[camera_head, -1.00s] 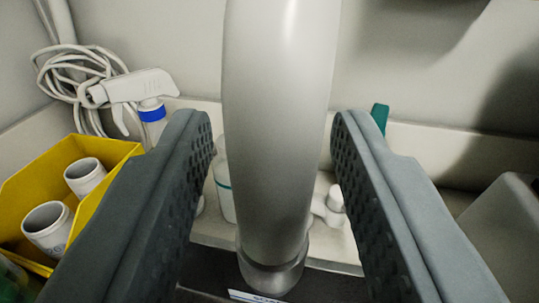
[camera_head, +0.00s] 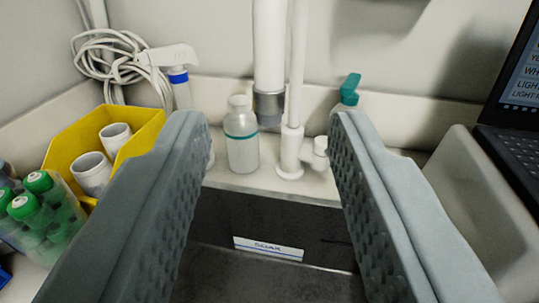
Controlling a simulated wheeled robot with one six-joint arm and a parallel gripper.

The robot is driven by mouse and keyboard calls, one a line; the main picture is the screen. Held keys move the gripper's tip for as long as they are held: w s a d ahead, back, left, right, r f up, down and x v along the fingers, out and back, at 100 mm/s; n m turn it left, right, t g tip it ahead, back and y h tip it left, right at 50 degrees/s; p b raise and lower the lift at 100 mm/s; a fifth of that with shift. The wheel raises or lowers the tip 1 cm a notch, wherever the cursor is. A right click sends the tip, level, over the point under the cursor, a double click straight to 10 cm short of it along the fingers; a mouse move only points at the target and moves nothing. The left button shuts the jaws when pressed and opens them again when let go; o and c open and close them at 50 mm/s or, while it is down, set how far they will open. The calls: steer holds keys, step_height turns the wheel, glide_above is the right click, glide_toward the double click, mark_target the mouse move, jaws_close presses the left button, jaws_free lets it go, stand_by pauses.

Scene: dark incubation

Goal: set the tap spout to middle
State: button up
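The tap spout (camera_head: 269,50) is a thick white tube with a grey metal end, hanging down in front of the upright tap post (camera_head: 295,100). The post stands on the ledge behind the sink, with a small white knob on its right side. The top of the tap is out of view. My gripper (camera_head: 270,130) is open, its two dark grey padded fingers wide apart and empty. The spout shows between the fingers but farther off, with no visible contact. The dark sink basin (camera_head: 220,225) lies below, with a label reading SOAK (camera_head: 268,248).
A clear bottle (camera_head: 242,140) stands left of the tap, and a teal-topped bottle (camera_head: 348,90) right. A yellow bin (camera_head: 75,140) with white cups, green-capped tubes (camera_head: 40,200), a spray bottle (camera_head: 180,80) and a coiled cable are left. A laptop (camera_head: 515,110) is right.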

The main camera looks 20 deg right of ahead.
steer(key=shift+v, duration=2.55)
steer(key=shift+a, duration=0.1)
steer(key=s+a+n+t+y, duration=0.1)
steer(key=s+a+n+y, duration=0.25)
steer(key=s+a, duration=1.05)
steer(key=s+a+f+y, duration=0.1)
steer(key=s+f, duration=0.3)
steer(key=s, duration=0.5)
steer(key=s+a+f+y, duration=0.2)
steer(key=s+f, duration=0.2)
steer(key=s, duration=0.5)
steer(key=shift+a+n, duration=0.4)
steer(key=shift+n, duration=0.05)
